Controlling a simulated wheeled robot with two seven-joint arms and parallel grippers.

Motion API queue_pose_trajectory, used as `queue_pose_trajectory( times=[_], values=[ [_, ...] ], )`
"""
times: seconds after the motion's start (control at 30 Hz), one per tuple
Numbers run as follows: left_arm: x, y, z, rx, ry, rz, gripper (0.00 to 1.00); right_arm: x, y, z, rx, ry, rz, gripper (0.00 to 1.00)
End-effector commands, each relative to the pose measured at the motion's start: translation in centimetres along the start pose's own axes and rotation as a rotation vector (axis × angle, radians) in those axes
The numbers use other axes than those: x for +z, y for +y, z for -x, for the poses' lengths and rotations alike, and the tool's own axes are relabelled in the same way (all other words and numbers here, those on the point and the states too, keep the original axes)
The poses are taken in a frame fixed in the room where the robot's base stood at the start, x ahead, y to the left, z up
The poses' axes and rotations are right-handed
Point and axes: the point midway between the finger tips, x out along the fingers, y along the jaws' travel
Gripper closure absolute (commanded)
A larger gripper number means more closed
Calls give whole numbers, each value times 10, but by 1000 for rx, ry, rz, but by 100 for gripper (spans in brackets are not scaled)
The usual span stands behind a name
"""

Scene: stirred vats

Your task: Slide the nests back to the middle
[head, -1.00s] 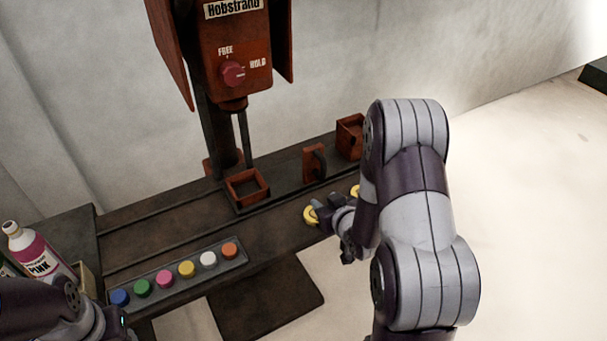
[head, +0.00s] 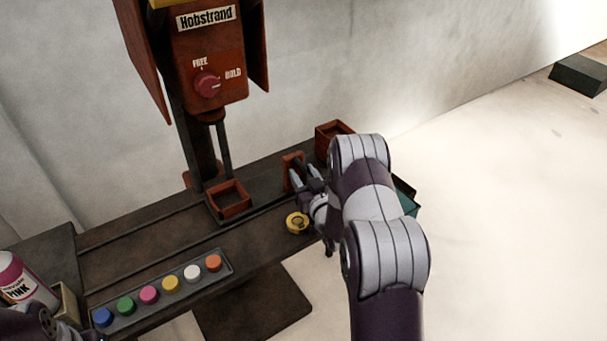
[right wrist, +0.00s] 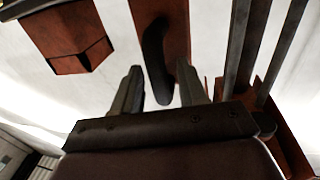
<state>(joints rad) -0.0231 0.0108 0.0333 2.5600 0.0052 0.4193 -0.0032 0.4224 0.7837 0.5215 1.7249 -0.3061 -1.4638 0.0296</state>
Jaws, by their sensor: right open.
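Two square orange-red nests sit on the dark bench. One nest (head: 229,212) is below the Hobstrand stirrer and the other nest (head: 330,130) is further back right. Between them stands an orange-red block (head: 290,160) with a dark upright handle. My right gripper (head: 301,178) is open at this block. In the right wrist view the dark handle (right wrist: 157,55) shows between and beyond the open fingers (right wrist: 160,88), with no grip on it. A nest (right wrist: 75,45) is at upper left there. Of my left arm only a dark part shows at the lower left; its gripper is out of view.
The Hobstrand stirrer (head: 210,65) has a FREE/HOLD knob (head: 206,85), its pointer toward FREE. A yellow round piece (head: 297,222) lies beside my right wrist. A tray of several coloured caps (head: 160,290) and a pink-labelled bottle (head: 22,282) are at front left.

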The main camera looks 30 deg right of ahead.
Motion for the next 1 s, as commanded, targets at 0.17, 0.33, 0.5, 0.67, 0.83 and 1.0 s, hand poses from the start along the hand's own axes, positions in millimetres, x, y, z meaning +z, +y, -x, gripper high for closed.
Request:
queue_pose_trajectory(
  times=[0.17,0.33,0.5,0.67,0.83,1.0],
  values=[
    [0,0,0,0,0,0,58,0,0,-1,0,0,0,58],
    [0,0,0,0,0,0,58,0,0,-1,0,0,0,97],
    [0,0,0,0,0,0,58,0,0,-1,0,0,0,100],
    [0,0,-1,0,0,0,58,0,-11,1,-4,1,1,100],
    [0,0,-3,0,0,0,58,1,-45,8,-8,-1,-1,100],
    [1,0,-7,0,0,0,58,1,-84,16,-8,-1,0,100]
  ],
)
